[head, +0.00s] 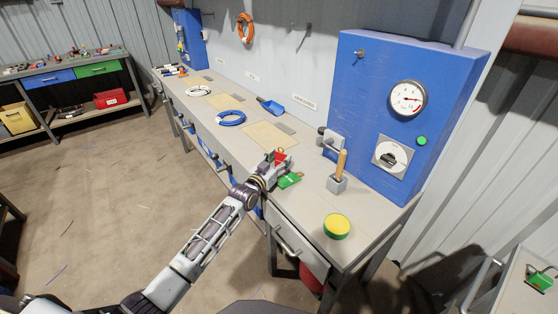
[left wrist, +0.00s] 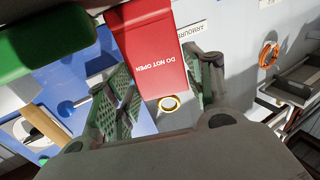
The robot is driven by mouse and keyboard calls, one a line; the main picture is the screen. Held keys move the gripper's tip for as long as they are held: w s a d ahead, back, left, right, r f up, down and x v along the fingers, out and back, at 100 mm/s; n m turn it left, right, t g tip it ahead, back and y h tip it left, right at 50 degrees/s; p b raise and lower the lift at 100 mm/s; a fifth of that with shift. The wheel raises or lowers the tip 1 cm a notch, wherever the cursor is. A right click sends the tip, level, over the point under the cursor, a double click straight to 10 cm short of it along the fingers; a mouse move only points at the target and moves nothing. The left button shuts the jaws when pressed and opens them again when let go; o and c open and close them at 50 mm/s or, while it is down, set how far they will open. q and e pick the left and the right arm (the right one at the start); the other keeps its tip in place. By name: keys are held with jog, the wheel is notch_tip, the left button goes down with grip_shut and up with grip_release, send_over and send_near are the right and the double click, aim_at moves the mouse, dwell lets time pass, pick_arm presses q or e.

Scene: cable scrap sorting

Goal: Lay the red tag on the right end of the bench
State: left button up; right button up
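The red tag (head: 280,157), lettered "DO NOT OPEN", shows large between the fingers of my left gripper (head: 274,166) over the front part of the bench (head: 312,207). In the left wrist view the tag (left wrist: 152,55) spans the gap between the two green-padded fingers of the gripper (left wrist: 165,85), and a brass ring shows at its end. The gripper looks closed on the tag's edges. A green tag (head: 289,181) shows just right of and below the gripper. The bench's right end carries a round yellow-and-green tin. My right gripper is not in view.
The tin (head: 337,227) stands near the right front corner. A wooden-handled tool on a grey block (head: 337,184) stands behind it, before a blue gauge cabinet (head: 375,100). Bare bench top surrounds the tin.

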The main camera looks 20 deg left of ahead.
aim_at(280, 158)
pick_arm(q)
jog(key=shift+o, duration=1.1)
jog(key=shift+r, duration=0.15)
jog(key=shift+v, duration=1.05)
jog(key=shift+p+v, duration=0.3)
jog(key=shift+v, duration=4.65)
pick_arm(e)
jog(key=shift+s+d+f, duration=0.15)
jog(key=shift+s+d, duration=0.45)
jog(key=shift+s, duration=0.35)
